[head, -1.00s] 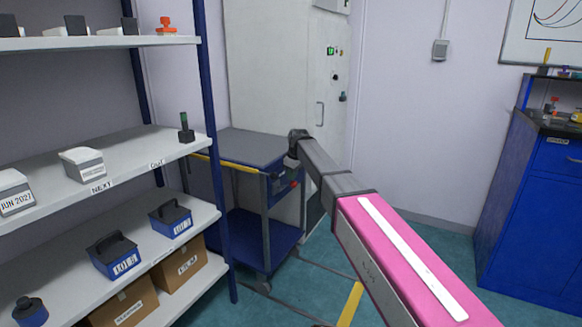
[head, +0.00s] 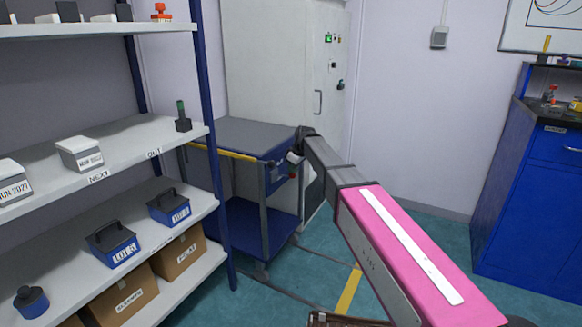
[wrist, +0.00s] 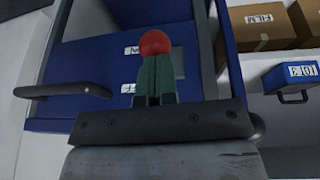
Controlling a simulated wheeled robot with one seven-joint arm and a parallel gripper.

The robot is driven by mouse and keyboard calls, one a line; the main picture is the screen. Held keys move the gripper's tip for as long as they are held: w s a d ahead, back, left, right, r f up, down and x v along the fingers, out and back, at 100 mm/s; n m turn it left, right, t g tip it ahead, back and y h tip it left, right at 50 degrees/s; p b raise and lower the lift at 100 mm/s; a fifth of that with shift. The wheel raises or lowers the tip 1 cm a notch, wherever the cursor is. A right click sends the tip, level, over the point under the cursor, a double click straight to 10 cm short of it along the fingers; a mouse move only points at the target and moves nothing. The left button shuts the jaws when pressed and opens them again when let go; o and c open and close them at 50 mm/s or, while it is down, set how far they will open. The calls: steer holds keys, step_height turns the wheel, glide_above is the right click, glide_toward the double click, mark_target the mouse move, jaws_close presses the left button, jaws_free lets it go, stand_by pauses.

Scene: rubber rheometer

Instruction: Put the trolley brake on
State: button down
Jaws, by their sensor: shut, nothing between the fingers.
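The trolley (head: 262,222) is blue with a grey top and a yellow strip along its near edge. It stands beside the shelf rack. My gripper (wrist: 153,62) is shut and empty, its dark green fingers together. In the head view its end is by the trolley's right front corner and the fingers are hard to make out. In the wrist view a red ball knob (wrist: 155,43) shows right at the fingertips, in front of the blue trolley panel. Contact cannot be told. Small white labels (wrist: 132,50) sit on the panel beside it. The knob's stem is hidden by the fingers.
A dark bar (wrist: 65,90) juts in at the left of the wrist view. Shelves (head: 120,150) with boxes stand close left of the trolley. A pale cabinet (head: 270,70) is behind it.

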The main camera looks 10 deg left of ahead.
mark_target(294, 176)
steer(key=f+y, duration=0.1)
steer(key=d+f+y, duration=0.1)
steer(key=shift+s+d+f+t+y, duration=0.25)
steer(key=shift+s+f+t+y, duration=0.05)
steer(key=shift+s+t, duration=0.1)
steer(key=shift+d+f+t+y, duration=0.15)
steer(key=shift+f+t+y, duration=0.15)
steer(key=shift+f+y, duration=0.8)
steer(key=shift+d+f+t+y, duration=0.1)
steer(key=shift+f+t+y, duration=0.25)
steer(key=shift+f, duration=1.45)
steer(key=shift+f, duration=0.1)
